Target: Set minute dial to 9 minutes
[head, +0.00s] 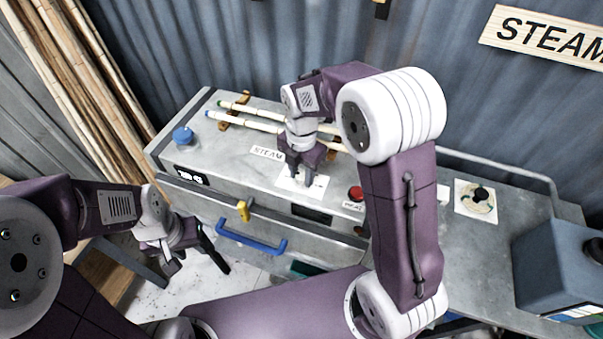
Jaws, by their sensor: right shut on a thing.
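A white dial plate (318,190) lies on top of the grey metal steam box, beside the STEAM label. My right gripper (303,178) points down over this plate and is shut on its knob, which I take to be the minute dial. The fingers hide the knob and most of the markings, so the setting cannot be read. My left gripper (196,262) hangs in front of the box at the left. Its fingers are apart, with nothing between them.
The steam box (225,163) carries a blue knob (183,137), a red button (356,193), a yellow latch (243,210) and a blue handle (250,240). Rattan rods (240,122) lie along its back. Another dial (480,197) and a blue-grey machine (560,265) are at right.

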